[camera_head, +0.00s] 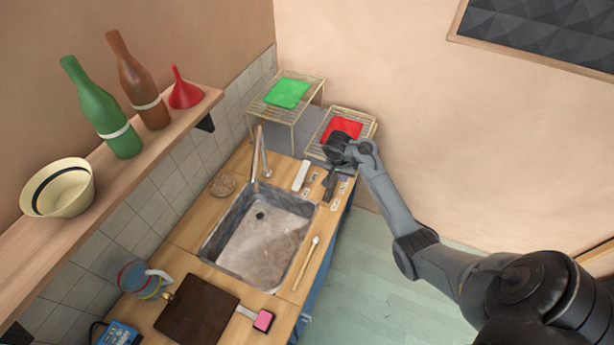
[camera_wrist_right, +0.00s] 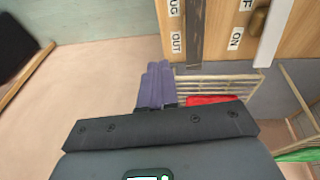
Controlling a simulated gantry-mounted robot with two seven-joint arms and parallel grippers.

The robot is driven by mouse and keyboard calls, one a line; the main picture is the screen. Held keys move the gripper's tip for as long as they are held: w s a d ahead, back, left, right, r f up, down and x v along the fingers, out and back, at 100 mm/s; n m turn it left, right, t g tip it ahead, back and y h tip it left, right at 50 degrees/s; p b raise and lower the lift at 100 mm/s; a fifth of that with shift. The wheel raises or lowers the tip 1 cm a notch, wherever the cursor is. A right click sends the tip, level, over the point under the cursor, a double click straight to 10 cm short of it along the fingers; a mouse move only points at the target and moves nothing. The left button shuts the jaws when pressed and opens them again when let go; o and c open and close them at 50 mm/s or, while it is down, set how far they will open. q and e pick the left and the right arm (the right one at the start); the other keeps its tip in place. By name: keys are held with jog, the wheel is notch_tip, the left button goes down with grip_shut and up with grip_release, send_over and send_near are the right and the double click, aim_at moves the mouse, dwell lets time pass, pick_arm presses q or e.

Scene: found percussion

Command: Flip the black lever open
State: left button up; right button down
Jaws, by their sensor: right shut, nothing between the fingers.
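The black lever (camera_head: 330,184) is a dark, narrow bar on the wooden counter behind the sink's right corner. In the right wrist view the black lever (camera_wrist_right: 195,32) runs beside labels, one reading OUT and one partly cut off that ends in UG. My right gripper (camera_head: 337,149) is above the rack end of the counter, near the lever's far end. In the wrist view its fingers (camera_wrist_right: 157,68) are shut and empty, with the lever ahead and slightly right of the tips, apparently apart from them. My left gripper is not in view.
A white lever (camera_head: 301,175) lies left of the black one, beside an ON label. A wire rack with a red cloth (camera_head: 342,128) is close to my gripper. Another rack holds a green cloth (camera_head: 287,93).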

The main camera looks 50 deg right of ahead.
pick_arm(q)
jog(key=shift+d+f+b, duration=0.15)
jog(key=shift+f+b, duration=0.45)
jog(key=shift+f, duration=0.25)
pick_arm(e)
jog(key=w+d+r+t, duration=0.1)
jog(key=w+r, duration=0.4)
jog(key=shift+d+m+t, duration=0.3)
pick_arm(q)
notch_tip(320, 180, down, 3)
jog(key=b, duration=0.3)
pick_arm(e)
send_near(336, 177)
jog(key=x, duration=0.5)
jog(key=shift+w+d+f, duration=0.1)
jog(key=shift+d, duration=0.4)
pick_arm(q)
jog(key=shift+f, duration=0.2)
pick_arm(e)
jog(key=shift+w+d+f, duration=0.1)
jog(key=shift+d+f, duration=0.1)
jog(key=shift+f, duration=0.45)
